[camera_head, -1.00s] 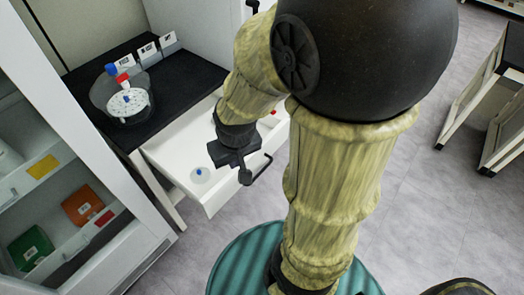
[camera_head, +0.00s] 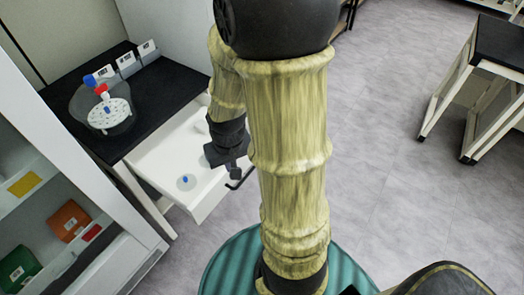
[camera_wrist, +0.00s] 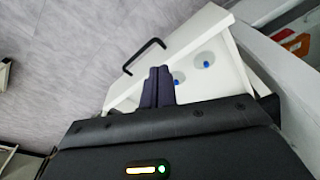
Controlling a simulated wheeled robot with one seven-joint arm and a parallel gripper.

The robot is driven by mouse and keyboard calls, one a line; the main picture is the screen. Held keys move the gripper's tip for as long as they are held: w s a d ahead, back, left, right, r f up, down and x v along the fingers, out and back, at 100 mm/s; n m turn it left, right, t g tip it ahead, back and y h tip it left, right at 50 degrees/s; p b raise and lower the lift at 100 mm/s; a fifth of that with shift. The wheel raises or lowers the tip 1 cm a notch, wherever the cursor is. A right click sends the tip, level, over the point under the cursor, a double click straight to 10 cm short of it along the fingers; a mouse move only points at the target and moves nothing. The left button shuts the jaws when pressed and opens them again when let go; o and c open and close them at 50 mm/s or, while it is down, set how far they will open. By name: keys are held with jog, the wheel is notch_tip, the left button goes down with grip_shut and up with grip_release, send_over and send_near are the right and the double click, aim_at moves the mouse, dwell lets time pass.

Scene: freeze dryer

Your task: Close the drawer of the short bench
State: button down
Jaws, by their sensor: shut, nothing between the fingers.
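The white drawer (camera_head: 200,207) of the short bench (camera_head: 150,125) stands pulled out under the bench's black top. Its dark bar handle (camera_head: 241,180) is on the front panel and also shows in the wrist view (camera_wrist: 146,54). My gripper (camera_head: 236,172) is at the drawer's front edge, close to the handle, partly hidden behind my arm. In the wrist view its two fingers (camera_wrist: 158,84) are together with nothing between them, pointing at the drawer front (camera_wrist: 170,50). I cannot tell whether they touch it. Round items with blue tops (camera_wrist: 204,62) lie inside the drawer.
A round clear vessel with a white perforated disc (camera_head: 108,115) and several small label holders (camera_head: 126,62) stand on the bench top. A white shelf unit (camera_head: 95,235) stands at the left. Another bench (camera_head: 490,75) is at the right. Grey floor (camera_head: 380,190) lies open between.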

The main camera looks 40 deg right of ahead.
jog(key=d+f+m+t+y+p, duration=0.1)
jog(key=d+f+m+y, duration=0.4)
jog(key=d+f, duration=0.6)
jog(key=d+f+m+t+h, duration=0.1)
jog(key=d+m+t, duration=0.5)
jog(key=d, duration=0.4)
jog(key=shift+s+d+m+h+p, duration=0.3)
jog(key=shift+m+p, duration=0.1)
jog(key=shift+m, duration=0.3)
jog(key=shift+f, duration=0.15)
jog(key=w+r+x, duration=0.2)
jog(key=x, duration=1)
jog(key=shift+w+a+f+p, duration=0.15)
jog(key=shift+w+a+p, duration=0.15)
jog(key=shift+a, duration=0.2)
jog(key=shift+w, duration=0.1)
